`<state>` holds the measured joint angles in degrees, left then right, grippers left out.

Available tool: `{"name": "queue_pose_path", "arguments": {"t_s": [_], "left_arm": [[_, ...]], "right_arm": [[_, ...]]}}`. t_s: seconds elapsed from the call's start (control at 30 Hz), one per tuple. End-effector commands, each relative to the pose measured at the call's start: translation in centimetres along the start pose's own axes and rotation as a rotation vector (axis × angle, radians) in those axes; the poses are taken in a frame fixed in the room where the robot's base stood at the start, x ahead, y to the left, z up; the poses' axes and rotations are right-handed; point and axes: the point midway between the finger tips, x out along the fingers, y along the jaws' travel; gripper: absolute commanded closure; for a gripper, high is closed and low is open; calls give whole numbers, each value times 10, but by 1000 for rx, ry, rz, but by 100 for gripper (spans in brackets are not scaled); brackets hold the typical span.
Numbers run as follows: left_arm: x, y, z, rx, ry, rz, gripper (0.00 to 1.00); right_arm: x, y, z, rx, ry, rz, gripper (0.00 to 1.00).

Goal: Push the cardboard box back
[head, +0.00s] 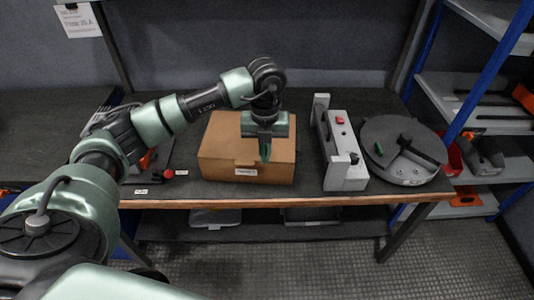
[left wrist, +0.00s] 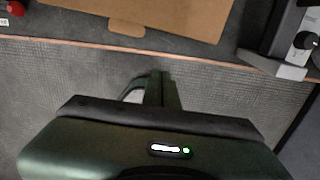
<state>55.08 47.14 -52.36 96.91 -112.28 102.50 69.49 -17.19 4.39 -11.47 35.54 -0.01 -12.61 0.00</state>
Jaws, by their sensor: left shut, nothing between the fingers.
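The brown cardboard box (head: 222,152) sits closed on the dark workbench, near its front edge, with a white label on its front face. Its lower part also shows at the top of the left wrist view (left wrist: 180,14). My left gripper (head: 265,158) points down and overlaps the box's front and top in the head view. In the left wrist view its shut, empty fingers (left wrist: 155,86) show against the floor, short of the bench edge and apart from the box. My right gripper is in neither view.
Right of the box stand a grey device with a red button (head: 335,150) and a round dark disc-shaped unit (head: 395,135). Left of it lies a red knob (head: 168,173). Bench surface (head: 310,82) behind the box is clear up to the wall. Blue-framed shelves stand at right.

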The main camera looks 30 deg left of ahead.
Motion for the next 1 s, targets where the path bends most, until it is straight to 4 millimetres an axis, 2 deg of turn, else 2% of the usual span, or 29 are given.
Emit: {"name": "queue_pose_path", "arguments": {"t_s": [0.37, 0.6, 0.8, 1.0], "left_arm": [[81, 0, -2, 1, 6, 0, 100], [80, -2, 30, 0, 3, -4, 100], [81, -1, 39, 2, 3, -3, 100], [81, -1, 39, 2, 3, -3, 100]], "right_arm": [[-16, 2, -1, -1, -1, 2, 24], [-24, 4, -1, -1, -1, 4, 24], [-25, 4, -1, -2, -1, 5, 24], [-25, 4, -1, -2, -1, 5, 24]]}}
